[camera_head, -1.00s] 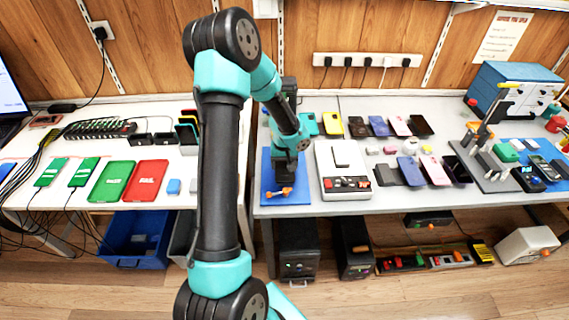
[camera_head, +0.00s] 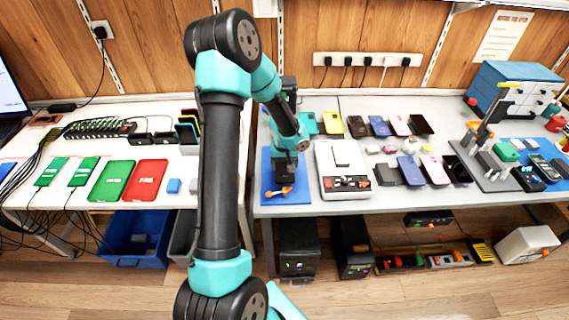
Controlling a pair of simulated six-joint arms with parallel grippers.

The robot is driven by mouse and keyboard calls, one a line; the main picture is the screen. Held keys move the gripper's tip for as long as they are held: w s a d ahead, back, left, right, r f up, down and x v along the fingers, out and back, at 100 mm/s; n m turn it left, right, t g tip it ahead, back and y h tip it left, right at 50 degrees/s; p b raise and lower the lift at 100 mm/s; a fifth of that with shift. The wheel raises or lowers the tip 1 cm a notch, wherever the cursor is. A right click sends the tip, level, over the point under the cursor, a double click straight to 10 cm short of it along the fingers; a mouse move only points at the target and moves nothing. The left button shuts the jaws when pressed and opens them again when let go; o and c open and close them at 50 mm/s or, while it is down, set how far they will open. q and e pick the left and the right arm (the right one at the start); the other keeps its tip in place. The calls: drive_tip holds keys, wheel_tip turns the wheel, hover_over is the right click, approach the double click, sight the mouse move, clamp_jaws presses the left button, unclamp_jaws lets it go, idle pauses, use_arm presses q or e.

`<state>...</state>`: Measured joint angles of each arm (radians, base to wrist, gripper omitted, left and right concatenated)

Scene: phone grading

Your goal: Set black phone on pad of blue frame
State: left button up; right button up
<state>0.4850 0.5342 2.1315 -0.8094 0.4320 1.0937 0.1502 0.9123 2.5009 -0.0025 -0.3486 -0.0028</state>
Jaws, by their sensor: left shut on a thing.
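The blue frame (camera_head: 267,190) stands at the left end of the right-hand table. It has a blue base, a dark upright (camera_head: 289,86) at the back and an orange lever (camera_head: 284,190) at the front. My left gripper (camera_head: 287,152) points down over the base and is shut on a dark thing (camera_head: 291,168), which looks like the black phone. The arm and gripper hide much of the pad and of the held thing, so I cannot tell whether it touches the pad. My right gripper is not in view.
A white device (camera_head: 331,159) with a dark front panel stands close to the right of the frame. Several phones lie beyond it, among them a yellow one (camera_head: 332,122). Green (camera_head: 111,181) and red (camera_head: 146,180) trays lie on the left table. A gap separates the tables.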

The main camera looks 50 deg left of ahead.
use_arm(q)
drive_tip(key=shift+f, duration=0.1)
idle(0.8)
drive_tip(key=o, duration=1)
drive_tip(key=shift+r, duration=0.7)
idle(0.3)
drive_tip(key=shift+r, duration=3.4)
